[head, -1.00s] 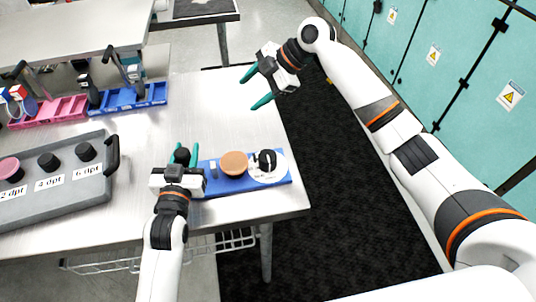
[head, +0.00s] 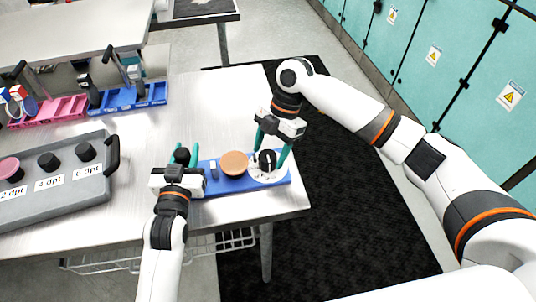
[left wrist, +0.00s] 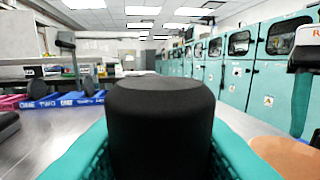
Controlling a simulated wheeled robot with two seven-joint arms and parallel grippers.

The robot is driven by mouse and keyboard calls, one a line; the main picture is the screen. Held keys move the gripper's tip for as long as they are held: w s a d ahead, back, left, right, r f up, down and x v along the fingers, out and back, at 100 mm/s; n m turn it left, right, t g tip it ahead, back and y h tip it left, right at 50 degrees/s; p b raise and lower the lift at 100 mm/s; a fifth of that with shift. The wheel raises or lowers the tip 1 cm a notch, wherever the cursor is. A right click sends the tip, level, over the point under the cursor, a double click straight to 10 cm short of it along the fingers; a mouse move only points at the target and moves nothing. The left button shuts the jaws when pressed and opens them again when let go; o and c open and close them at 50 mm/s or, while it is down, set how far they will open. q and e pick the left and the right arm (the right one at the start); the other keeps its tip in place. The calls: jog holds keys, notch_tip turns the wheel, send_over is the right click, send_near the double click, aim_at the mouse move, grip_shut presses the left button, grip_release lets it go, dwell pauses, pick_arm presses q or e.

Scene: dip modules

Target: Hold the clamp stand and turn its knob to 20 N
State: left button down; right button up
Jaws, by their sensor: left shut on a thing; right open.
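The clamp stand has a blue base (head: 222,188) on the table's front right, with an orange disc (head: 234,162) and a black knob (head: 267,159) on a white dial (head: 258,178). The dial's marks are too small to read. My left gripper (head: 182,156) is shut on the black post at the base's left end; the left wrist view shows this post (left wrist: 160,125) between the teal fingers. My right gripper (head: 270,152) is open, pointing down, with its fingers on either side of the knob. I cannot tell whether they touch it.
A grey tray (head: 60,205) with black and pink knobs and dpt labels lies at left. Pink (head: 62,108) and blue (head: 125,98) racks stand behind it. The table's middle is clear. Teal lockers (head: 440,70) line the right, beyond a dark mat.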

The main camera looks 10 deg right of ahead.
jog(key=shift+x, duration=1)
jog(key=c, duration=1)
